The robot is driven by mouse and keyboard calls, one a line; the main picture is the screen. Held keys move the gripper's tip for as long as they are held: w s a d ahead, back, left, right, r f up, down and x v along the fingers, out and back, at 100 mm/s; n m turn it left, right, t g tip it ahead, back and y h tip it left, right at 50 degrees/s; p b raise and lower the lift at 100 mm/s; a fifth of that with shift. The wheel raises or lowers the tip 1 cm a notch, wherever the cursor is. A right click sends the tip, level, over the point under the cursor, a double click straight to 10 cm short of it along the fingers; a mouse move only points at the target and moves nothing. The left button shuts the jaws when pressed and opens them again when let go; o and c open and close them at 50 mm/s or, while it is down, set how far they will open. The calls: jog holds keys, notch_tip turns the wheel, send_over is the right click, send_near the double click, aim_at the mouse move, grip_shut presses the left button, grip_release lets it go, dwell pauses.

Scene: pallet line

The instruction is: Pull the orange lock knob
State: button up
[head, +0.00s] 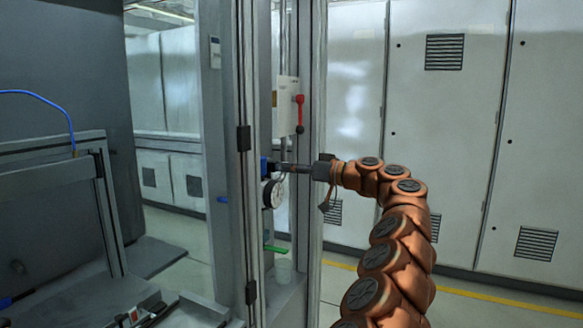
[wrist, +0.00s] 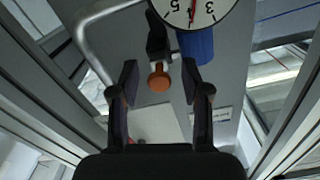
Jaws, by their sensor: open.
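The orange lock knob (wrist: 159,79) shows in the wrist view as a small round cap on a dark stem, below the gauge. My gripper (wrist: 160,84) is open, with one finger on each side of the knob. A gap shows between each finger and the knob; I cannot tell the depth between them. In the head view my gripper (head: 282,168) reaches left into the cabinet frame, close to a blue part. The knob cannot be made out in the head view.
A white round gauge (head: 273,194) hangs just below my gripper; its dial (wrist: 195,8) tops the wrist view. A red-handled switch box (head: 287,105) is above. Grey frame posts (head: 245,150) stand close by, and a green lever (head: 276,249) is lower down.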

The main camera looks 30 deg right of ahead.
grip_shut()
dwell(0.3)
dwell(0.4)
